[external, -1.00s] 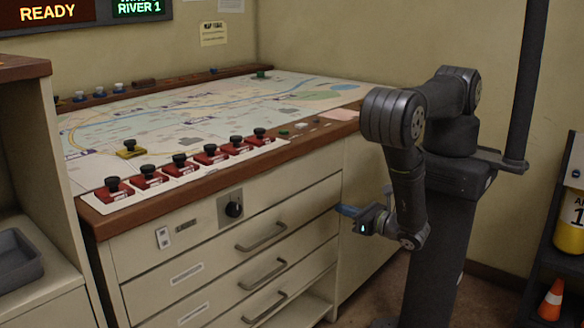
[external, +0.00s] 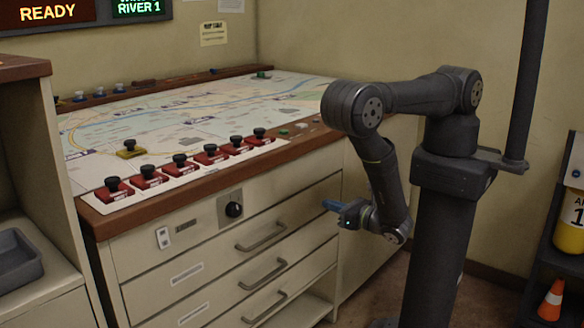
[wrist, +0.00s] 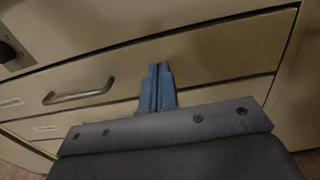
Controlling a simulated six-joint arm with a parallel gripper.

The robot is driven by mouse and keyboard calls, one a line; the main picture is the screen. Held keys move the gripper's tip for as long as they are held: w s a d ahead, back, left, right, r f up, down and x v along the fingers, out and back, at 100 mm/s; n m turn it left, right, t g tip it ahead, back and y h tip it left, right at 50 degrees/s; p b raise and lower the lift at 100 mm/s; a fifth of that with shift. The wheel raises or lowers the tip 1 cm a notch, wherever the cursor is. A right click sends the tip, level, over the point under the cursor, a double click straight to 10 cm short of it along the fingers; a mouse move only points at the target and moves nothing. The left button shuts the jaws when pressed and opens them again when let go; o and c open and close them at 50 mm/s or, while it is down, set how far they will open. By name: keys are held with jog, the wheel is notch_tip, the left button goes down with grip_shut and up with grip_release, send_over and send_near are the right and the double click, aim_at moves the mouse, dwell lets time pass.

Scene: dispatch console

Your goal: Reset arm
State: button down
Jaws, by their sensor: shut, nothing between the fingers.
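My gripper (external: 333,206) hangs low in front of the console's drawers, at the right end of the drawer fronts. Its blue fingers are shut together with nothing between them. In the wrist view the fingers (wrist: 158,87) point toward a drawer front, right of a drawer handle (wrist: 78,93). My arm is bent, with the elbow raised and the forearm hanging down. I cannot tell whether the fingertips touch the drawer front.
The map table (external: 220,112) has a row of several red-based pieces with black knobs (external: 180,165) along its front edge and a yellow one (external: 130,149) behind. A black dial (external: 233,210) is on the front. A cone (external: 551,300) stands at the right.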

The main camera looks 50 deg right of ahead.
jog(key=shift+w, duration=3.95)
jog(key=s, duration=0.9)
jog(key=shift+s, duration=0.35)
jog(key=shift+w, duration=0.1)
send_near(302, 195)
jog(key=shift+w, duration=2)
dwell(0.6)
